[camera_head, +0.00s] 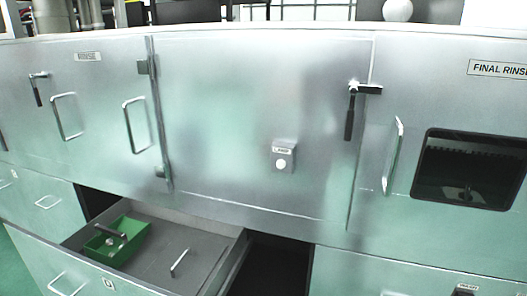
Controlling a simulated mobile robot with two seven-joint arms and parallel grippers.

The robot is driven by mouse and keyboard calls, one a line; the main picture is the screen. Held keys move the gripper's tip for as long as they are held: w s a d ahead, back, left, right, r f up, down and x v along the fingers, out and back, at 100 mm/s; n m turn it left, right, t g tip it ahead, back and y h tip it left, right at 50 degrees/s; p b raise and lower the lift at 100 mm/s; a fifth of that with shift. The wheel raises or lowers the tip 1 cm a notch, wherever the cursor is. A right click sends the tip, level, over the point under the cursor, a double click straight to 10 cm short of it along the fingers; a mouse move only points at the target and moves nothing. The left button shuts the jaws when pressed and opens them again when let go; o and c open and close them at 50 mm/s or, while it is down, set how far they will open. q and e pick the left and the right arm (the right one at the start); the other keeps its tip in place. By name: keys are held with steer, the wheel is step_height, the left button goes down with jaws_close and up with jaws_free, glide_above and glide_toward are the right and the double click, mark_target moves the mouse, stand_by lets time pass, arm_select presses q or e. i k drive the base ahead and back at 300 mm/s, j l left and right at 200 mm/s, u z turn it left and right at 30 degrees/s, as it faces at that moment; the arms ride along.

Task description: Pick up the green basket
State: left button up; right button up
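A green basket (131,239), box-shaped with a dark handle-like bar across it, sits in the left part of an open grey drawer (190,240) at the lower left. Something small and light lies at the middle of the basket; it is too small to tell what. Neither of my grippers shows in the head view.
A small metal bar or handle (180,262) is in the drawer, right of the basket. The drawer's front panel (40,255) stands out toward the lower left. A dark opening (275,268) lies right of the drawer. Metal cabinet doors (260,120) with handles rise behind.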

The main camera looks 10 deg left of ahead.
mark_target(131, 233)
steer(key=u, duration=1.5)
